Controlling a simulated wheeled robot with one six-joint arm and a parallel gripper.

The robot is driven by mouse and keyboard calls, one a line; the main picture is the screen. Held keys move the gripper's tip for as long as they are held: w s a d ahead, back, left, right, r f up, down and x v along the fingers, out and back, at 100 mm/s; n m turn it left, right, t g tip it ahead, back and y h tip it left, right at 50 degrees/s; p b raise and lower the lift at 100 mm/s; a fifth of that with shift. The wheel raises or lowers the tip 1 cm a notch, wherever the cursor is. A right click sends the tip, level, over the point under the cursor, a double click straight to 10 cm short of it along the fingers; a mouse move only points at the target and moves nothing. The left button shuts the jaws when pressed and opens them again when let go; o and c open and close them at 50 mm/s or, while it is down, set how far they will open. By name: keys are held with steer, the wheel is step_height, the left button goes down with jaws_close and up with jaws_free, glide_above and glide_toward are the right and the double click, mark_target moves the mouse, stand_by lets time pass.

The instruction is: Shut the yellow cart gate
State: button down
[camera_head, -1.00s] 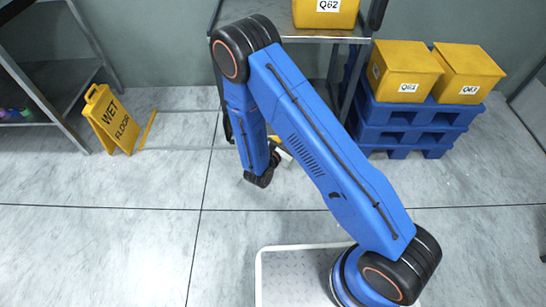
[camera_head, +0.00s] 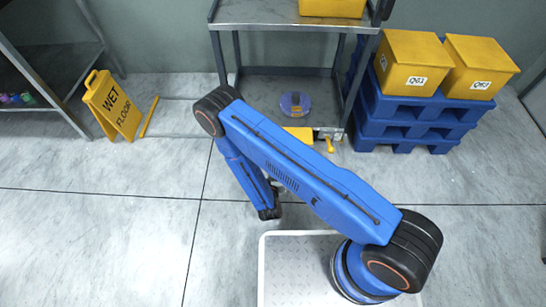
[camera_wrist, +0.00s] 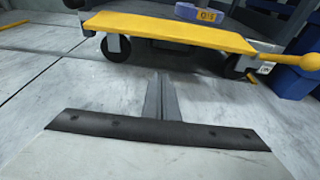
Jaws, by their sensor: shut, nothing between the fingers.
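The yellow gate (camera_wrist: 170,30) shows in the wrist view as a wide panel along the cart's lower front edge. It appears to lie nearly flat, leaning out from the cart (camera_head: 275,72). In the head view my arm hides part of the gate (camera_head: 298,135). A yellow handle (camera_wrist: 265,67) sticks out at its right end and also shows in the head view (camera_head: 329,145). My gripper (camera_wrist: 161,78) is shut and empty, low over the floor in front of the gate and apart from it.
A blue round object (camera_head: 296,104) sits on the cart's lower shelf. Blue pallets (camera_head: 405,130) with yellow bins (camera_head: 411,60) stand to the right. A wet floor sign (camera_head: 113,105) and low yellow bar (camera_head: 150,117) are at left. The floor in front is clear.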

steer(key=w+r, duration=0.1)
steer(key=w, duration=0.7)
steer(key=shift+w+d+r, duration=0.2)
steer(key=shift+w+r, duration=0.2)
steer(key=shift+a+r, duration=0.1)
steer(key=shift+r, duration=0.05)
stand_by(0.3)
